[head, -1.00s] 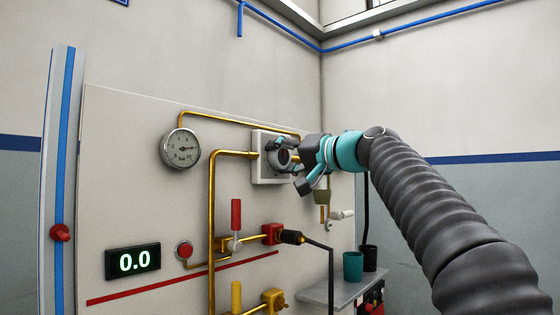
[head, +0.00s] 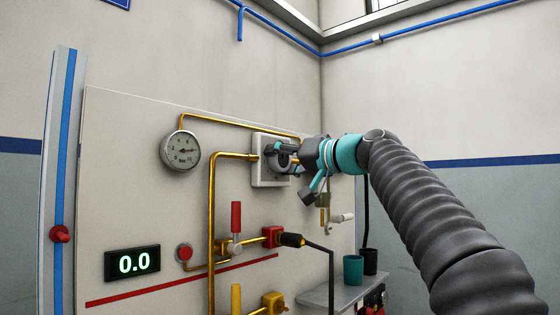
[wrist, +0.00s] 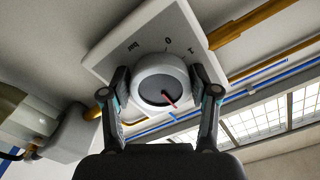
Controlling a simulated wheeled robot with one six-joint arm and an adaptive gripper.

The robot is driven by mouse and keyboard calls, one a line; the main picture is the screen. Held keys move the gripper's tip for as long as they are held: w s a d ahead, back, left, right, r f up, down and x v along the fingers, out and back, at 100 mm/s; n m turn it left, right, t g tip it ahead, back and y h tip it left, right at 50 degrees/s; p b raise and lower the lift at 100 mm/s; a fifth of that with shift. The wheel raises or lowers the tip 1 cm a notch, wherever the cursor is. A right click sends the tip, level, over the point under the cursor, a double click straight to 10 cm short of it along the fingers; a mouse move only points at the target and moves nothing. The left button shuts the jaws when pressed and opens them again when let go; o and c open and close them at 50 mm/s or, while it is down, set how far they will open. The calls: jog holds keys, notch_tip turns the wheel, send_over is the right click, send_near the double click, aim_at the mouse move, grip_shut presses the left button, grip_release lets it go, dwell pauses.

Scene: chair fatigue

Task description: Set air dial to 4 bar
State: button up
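The air dial (wrist: 158,75) is a round pale knob with a dark face and a short red pointer, on a square white plate (wrist: 108,48) with printed marks. In the wrist view the pointer slants toward the lower right. My gripper (wrist: 160,80) has one finger on each side of the knob, seemingly against it. In the head view my gripper (head: 280,155) covers most of the knob in front of its plate (head: 260,180). The round gauge (head: 180,150) has its needle pointing right. Its exact reading is too small to tell.
Yellow pipes (head: 212,210) run around the dial plate. Red valve handle (head: 236,217), red button (head: 184,252) and display (head: 132,262) reading 0.0 sit lower on the panel. A shelf (head: 325,294) with a teal cup (head: 353,268) and a dark cup (head: 370,261) is below right.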

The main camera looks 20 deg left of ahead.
jog(key=shift+o, duration=1.1)
jog(key=shift+d, duration=0.1)
jog(key=v, duration=1.1)
jog(key=shift+s+d, duration=0.2)
jog(key=shift+d, duration=0.15)
